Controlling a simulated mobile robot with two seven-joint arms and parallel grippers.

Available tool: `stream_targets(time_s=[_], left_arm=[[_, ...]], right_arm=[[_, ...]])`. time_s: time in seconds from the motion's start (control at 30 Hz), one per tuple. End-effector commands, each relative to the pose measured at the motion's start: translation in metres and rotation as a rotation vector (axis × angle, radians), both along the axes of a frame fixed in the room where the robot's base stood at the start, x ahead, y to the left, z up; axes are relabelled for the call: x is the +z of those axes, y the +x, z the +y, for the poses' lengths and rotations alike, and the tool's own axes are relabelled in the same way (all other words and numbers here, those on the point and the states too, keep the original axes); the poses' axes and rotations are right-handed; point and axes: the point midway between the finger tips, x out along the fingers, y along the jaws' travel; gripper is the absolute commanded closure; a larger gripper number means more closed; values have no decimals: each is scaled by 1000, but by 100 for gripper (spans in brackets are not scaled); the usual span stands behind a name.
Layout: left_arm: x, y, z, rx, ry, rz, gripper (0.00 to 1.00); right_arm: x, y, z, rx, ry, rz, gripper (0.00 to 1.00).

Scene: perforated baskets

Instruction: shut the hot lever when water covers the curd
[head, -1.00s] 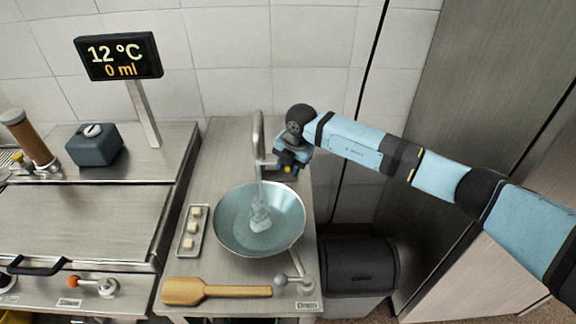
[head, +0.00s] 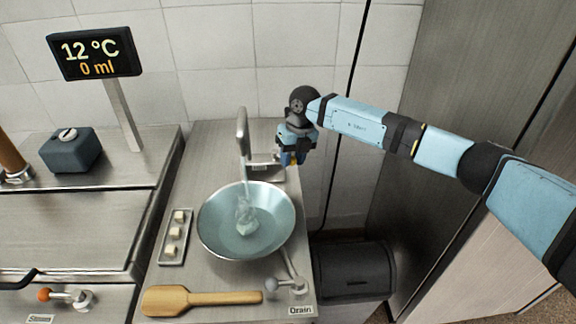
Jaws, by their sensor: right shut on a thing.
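A metal bowl (head: 206,235) stands on the steel counter under the tap (head: 242,130). A thin stream of water (head: 244,185) falls into it, and pale bluish water lies inside. A whitish, glassy patch (head: 246,220) sits under the stream; I cannot tell whether it is curd or splash. Several pale cubes (head: 174,233) lie in a small tray (head: 163,258) left of the bowl. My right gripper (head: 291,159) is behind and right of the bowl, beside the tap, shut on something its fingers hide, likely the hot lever. My left gripper is not in view.
A display (head: 95,54) reads 12 °C and 0 ml. A wooden paddle (head: 200,298) lies in front of the bowl. A drain lever with a grey knob (head: 272,284) is at front right. A dark bin (head: 353,272) stands right of the counter.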

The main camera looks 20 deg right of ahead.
Motion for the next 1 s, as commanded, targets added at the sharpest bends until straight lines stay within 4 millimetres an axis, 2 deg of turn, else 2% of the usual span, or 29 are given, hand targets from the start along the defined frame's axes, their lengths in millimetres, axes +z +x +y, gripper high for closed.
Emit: stream_targets(time_s=[0.03, 0.3, 0.5, 1.0], left_arm=[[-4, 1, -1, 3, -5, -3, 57], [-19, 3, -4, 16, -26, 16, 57], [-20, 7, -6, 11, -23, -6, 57], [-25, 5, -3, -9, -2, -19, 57]], right_arm=[[1, 7, -6, 30, -2, -10, 89], [2, 18, -14, 280, -1, -13, 89], [3, 25, -17, 438, -1, -13, 89], [5, 35, -18, 632, 0, -12, 89]])
